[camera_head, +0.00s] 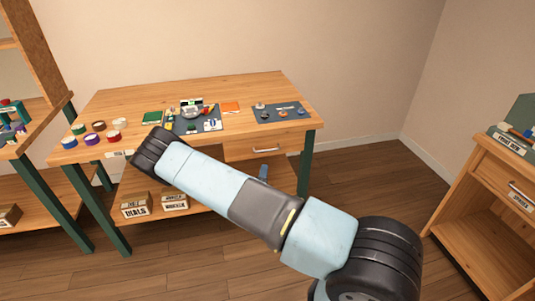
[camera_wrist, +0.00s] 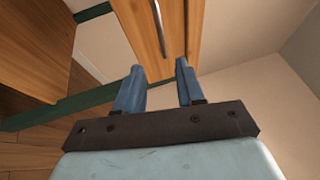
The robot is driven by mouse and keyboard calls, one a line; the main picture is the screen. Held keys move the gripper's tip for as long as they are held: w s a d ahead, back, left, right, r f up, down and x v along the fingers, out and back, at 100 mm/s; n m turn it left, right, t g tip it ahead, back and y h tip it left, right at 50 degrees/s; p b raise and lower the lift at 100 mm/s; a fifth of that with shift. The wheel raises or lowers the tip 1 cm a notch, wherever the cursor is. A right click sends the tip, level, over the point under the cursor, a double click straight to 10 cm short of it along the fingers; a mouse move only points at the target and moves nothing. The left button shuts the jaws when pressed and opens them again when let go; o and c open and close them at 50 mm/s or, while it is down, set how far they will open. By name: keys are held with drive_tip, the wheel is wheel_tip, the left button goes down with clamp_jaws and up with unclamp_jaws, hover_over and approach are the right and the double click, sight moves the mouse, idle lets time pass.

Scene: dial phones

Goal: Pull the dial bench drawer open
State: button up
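The wooden dial bench (camera_head: 215,88) has a drawer (camera_head: 240,148) under the right part of its top, with a slim metal handle (camera_head: 266,150). The drawer front looks flush with the bench, so it appears closed. In the wrist view the drawer front (camera_wrist: 180,40) and its handle (camera_wrist: 160,25) lie beyond my fingertips. My gripper (camera_wrist: 158,76) is open and empty, its two blue fingers apart, with the handle roughly in line with the gap between them. In the head view one blue finger (camera_head: 263,172) shows just below the handle; the rest is hidden behind my arm.
Tape rolls (camera_head: 99,125), a dark work mat (camera_head: 281,111) and small parts lie on the bench top. Labelled boxes (camera_head: 136,204) stand on its lower shelf. Another cabinet (camera_head: 490,190) with a drawer stands at the right. The floor between is clear.

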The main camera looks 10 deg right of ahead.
approach(268, 153)
drive_tip(key=w+r, duration=0.1)
drive_tip(key=r, duration=0.1)
drive_tip(key=w+d+r, duration=0.2)
drive_tip(key=w+r, duration=0.1)
drive_tip(key=shift+w+d+r, duration=0.15)
drive_tip(key=shift+d+r, duration=0.05)
drive_tip(key=shift+r, duration=0.1)
drive_tip(key=shift+c, duration=0.3)
clamp_jaws()
